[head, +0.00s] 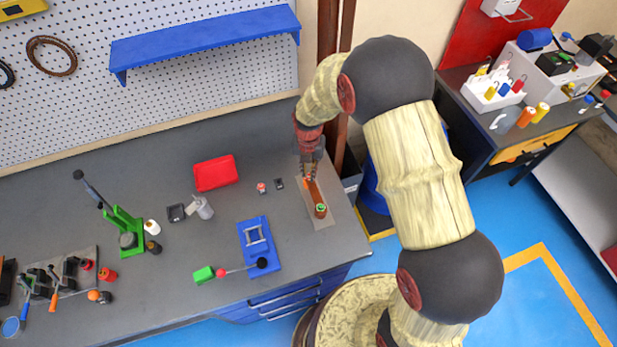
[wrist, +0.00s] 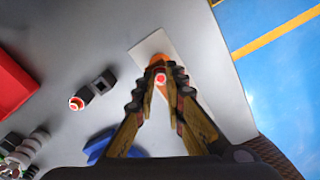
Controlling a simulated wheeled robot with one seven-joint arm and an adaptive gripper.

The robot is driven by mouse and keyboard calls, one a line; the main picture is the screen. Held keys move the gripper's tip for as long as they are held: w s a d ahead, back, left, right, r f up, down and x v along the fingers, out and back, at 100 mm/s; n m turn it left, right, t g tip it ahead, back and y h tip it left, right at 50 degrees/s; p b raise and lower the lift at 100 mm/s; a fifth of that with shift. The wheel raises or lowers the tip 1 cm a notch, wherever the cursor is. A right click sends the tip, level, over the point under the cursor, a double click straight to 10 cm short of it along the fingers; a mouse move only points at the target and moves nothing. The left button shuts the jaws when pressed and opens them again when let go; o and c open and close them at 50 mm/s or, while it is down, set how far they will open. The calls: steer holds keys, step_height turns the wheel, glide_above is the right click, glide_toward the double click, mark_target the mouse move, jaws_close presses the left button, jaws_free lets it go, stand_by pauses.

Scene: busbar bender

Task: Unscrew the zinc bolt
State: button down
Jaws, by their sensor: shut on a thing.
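My gripper (head: 309,178) points down at the far end of a copper bar (head: 314,193), which lies on a light grey plate (head: 323,222) near the right end of the bench. In the wrist view my gripper (wrist: 159,67) has its fingertips closed together over the plate (wrist: 151,45). A small round reddish piece with a pale centre, which I take as the zinc bolt (wrist: 160,79), shows between the fingers. The fingers hide most of it and most of the bar. A green-topped copper-coloured piece (head: 320,210) stands at the bar's near end.
A red tray (head: 215,173) and a blue fixture (head: 259,246) lie left of the plate. A small orange-ringed part (head: 261,188) and a dark block (head: 279,183) sit between. Brown posts (head: 327,60) rise behind my gripper.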

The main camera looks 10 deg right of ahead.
steer(key=n, duration=0.4)
steer(key=shift+n, duration=0.3)
steer(key=c, duration=2.1)
jaws_free()
steer(key=m, duration=0.5)
steer(key=shift+m, duration=0.4)
steer(key=m, duration=0.5)
steer(key=shift+m, duration=0.4)
